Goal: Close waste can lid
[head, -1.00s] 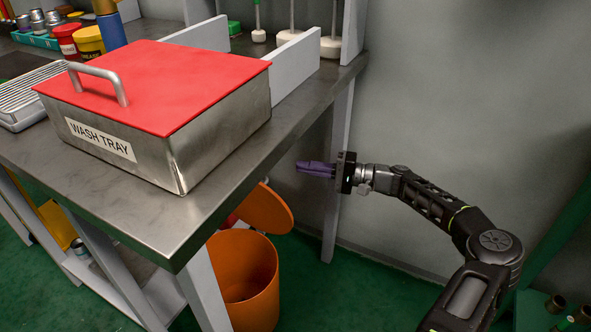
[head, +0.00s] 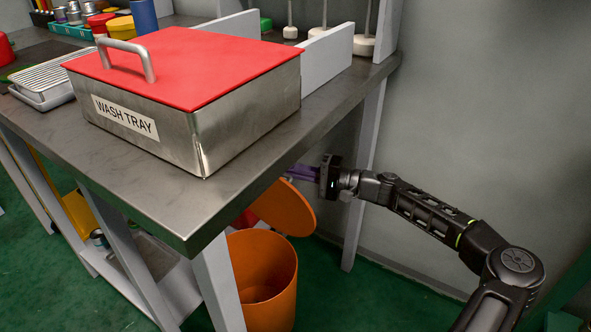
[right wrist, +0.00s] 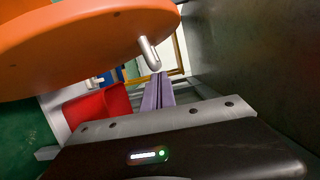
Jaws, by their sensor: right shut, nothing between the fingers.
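The orange waste can (head: 264,281) stands on the green floor at the bench's right end, partly hidden by a bench leg. Its round orange lid (head: 285,208) is tilted up and open, its left part behind the bench top edge. In the right wrist view the lid (right wrist: 80,45) fills the upper left, with a metal handle (right wrist: 149,52) close to my fingers. My right gripper (head: 296,173) is just above and behind the lid, its purple fingers partly hidden by the bench edge. The fingers also show in the right wrist view (right wrist: 158,92), shut and empty. My left gripper is out of view.
The grey bench top (head: 150,205) overhangs close to my right fingers. A wash tray (head: 200,135) with a red cover (head: 185,65) sits on it. A red container (right wrist: 98,106) is below the lid. The grey wall is behind my right arm.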

